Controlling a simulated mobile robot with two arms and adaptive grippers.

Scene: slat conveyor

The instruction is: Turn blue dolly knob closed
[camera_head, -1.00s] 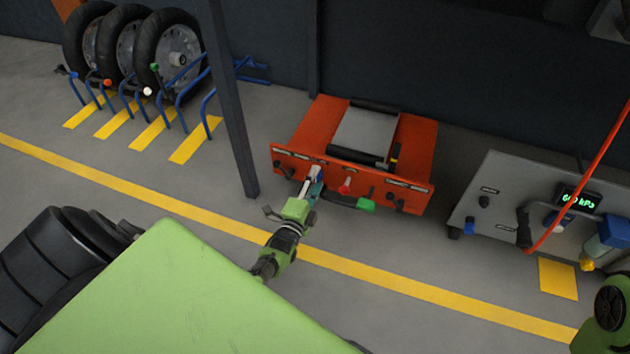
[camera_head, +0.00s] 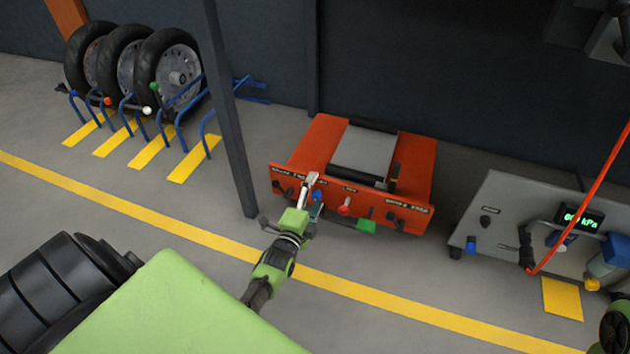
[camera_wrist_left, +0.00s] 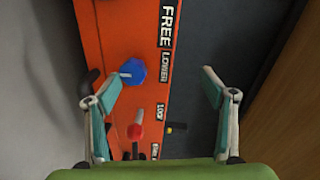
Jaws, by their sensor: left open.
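The orange dolly (camera_head: 300,168) stands on the floor with a row of controls on its front panel. Its blue knob (camera_head: 318,195) is left of a red knob (camera_head: 345,206), and it also shows in the left wrist view (camera_wrist_left: 133,71). My left gripper (camera_head: 312,182) is open and empty at the panel, its finger partly overlapping the blue knob in the head view. In the wrist view the gripper (camera_wrist_left: 160,77) has its fingers spread; the blue knob is nearer the left fingertip. I cannot tell whether they touch.
A green handle (camera_head: 366,227) sticks out from the dolly front. A dark post (camera_head: 232,130) stands to its left, before a wheel rack (camera_head: 180,100). A grey unit with a kPa display (camera_head: 580,217) and red hose (camera_head: 590,180) stands right. Floor between dolly and unit is clear.

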